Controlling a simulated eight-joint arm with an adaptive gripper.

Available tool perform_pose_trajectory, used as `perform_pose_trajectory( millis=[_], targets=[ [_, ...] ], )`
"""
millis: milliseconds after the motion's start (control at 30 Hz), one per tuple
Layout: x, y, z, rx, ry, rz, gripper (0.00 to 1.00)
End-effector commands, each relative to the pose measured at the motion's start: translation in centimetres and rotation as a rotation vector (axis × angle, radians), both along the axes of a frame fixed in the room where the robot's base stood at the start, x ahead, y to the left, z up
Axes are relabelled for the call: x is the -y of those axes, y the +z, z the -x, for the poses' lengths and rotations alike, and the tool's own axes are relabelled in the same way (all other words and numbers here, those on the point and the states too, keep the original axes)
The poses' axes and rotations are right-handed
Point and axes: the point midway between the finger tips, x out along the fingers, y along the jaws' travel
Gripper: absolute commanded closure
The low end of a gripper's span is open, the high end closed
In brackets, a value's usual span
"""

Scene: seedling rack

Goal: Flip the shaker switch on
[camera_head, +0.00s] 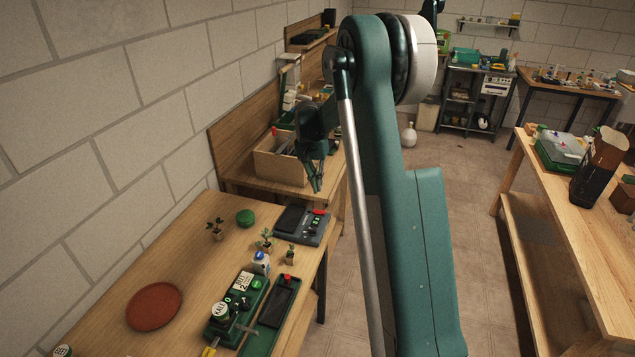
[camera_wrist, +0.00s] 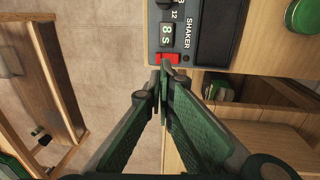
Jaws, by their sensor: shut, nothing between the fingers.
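The shaker (camera_head: 300,226) is a flat grey box with a dark platform near the work table's far right corner. In the wrist view, the shaker (camera_wrist: 214,61) carries its label, a display reading 8 s and a red switch (camera_wrist: 168,58) at its near edge. The red switch also shows in the head view (camera_head: 320,212). My gripper (camera_head: 316,189) is shut and empty, pointing down above the shaker's far side. In the wrist view, my gripper's tips (camera_wrist: 165,66) overlap the switch's lower edge. I cannot tell whether they touch it, or which way the switch is set.
A wooden bin (camera_head: 280,165) stands on the bench behind my gripper. Small seedlings (camera_head: 266,240), a green lid (camera_head: 245,217) and a green device (camera_head: 235,308) are on the table near the shaker. A terracotta saucer (camera_head: 154,306) lies at left, with bare tabletop around it.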

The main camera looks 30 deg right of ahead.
Motion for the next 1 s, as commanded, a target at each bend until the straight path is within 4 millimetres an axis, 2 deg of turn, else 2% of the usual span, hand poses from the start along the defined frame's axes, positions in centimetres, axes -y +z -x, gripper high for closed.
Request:
perform_pose_trajectory(
  millis=[400,600,800,1000],
  targets=[
    [0.7,-6.3,0.6,0.0,0.0,0.0,1.0],
    [0.9,-8.8,0.9,0.0,0.0,0.0,1.0],
    [1.0,-10.3,1.0,0.0,0.0,0.0,1.0],
    [1.1,-10.6,1.0,0.0,0.0,0.0,1.0]
  ],
)
